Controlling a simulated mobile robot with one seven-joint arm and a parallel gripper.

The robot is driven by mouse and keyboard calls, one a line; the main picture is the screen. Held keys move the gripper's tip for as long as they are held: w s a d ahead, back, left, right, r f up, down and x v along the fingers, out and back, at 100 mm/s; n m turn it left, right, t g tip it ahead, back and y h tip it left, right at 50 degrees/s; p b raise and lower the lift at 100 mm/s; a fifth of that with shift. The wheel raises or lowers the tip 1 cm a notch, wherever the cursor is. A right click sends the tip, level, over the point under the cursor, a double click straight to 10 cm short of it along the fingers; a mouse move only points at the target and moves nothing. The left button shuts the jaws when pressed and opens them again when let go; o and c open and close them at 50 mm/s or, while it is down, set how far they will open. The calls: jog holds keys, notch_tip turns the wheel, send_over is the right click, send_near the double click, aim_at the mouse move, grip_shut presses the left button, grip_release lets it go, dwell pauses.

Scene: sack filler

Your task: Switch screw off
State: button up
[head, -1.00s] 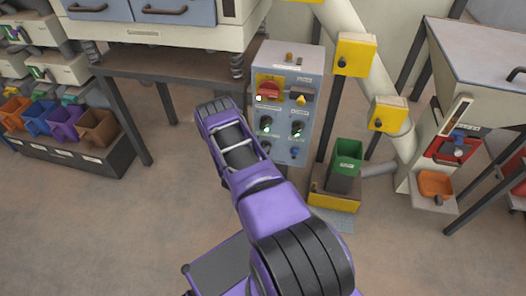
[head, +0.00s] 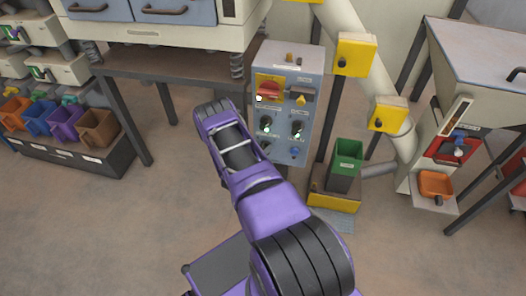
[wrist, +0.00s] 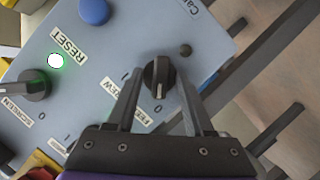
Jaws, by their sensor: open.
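The control panel (head: 308,75) stands upright near the middle of the head view, partly behind my arm. In the wrist view, a black rotary knob (wrist: 157,72) with a white pointer line sits on the grey panel. Its label (wrist: 128,97) is rotated and partly covered by a finger; I cannot read it surely. A small dark round dot (wrist: 186,50) is beside the knob. My gripper (wrist: 162,80) is open, one finger on each side of the knob; I cannot tell whether they touch it. In the head view my fingers are hidden or too small to tell.
In the wrist view, another black knob (wrist: 33,84), a lit green lamp (wrist: 55,61) and a blue button (wrist: 94,10) are on the panel left of my gripper. In the head view, a green bin (head: 348,155) stands right of the panel, and bare floor (head: 90,230) lies at left.

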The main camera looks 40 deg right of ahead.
jog(key=p+v, duration=0.2)
jog(key=v, duration=1.5)
jog(key=shift+s, duration=0.1)
